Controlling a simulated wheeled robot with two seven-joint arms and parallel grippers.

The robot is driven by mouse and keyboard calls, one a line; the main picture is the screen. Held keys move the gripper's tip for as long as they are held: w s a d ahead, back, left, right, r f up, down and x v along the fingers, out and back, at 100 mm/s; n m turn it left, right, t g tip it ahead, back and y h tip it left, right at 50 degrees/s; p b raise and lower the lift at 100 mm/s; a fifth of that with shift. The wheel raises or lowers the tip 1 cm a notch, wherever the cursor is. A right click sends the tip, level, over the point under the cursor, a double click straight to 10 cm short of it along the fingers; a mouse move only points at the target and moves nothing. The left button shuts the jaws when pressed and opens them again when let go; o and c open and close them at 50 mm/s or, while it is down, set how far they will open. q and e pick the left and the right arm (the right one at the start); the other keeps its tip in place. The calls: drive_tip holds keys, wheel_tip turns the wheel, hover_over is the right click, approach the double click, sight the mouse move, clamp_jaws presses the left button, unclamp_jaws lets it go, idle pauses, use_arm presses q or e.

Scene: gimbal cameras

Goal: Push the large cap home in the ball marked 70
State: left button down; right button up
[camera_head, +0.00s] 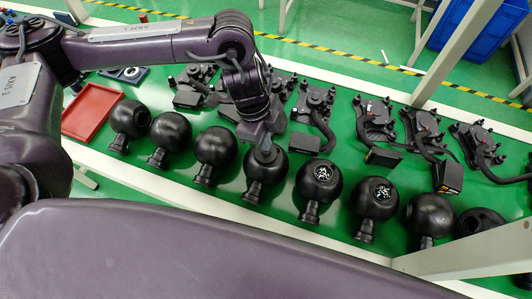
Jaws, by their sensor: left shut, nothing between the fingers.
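Several black balls on short dark necks stand in a row on the green table. My left gripper (264,154) is shut and empty, pointing down at the top of the middle ball (268,183). Its fingertips are touching that ball or just above it; I cannot tell which. The gripper hides the top of the ball, so a large cap there cannot be made out. No number is readable on any ball. My right gripper is not in view.
Two balls to the right (319,182) (376,199) show openings with white and silver parts inside. Several black gimbal units (376,120) lie behind the row. A red tray (92,112) is at the left. A white frame post (455,52) rises at the right.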

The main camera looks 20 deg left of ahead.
use_arm(q)
drive_tip(key=shift+f+b, duration=0.4)
drive_tip(key=shift+f, duration=0.3)
idle(0.5)
wheel_tip(320, 180, up, 7)
drive_tip(key=p, duration=0.7)
idle(0.4)
drive_tip(key=shift+s, duration=0.15)
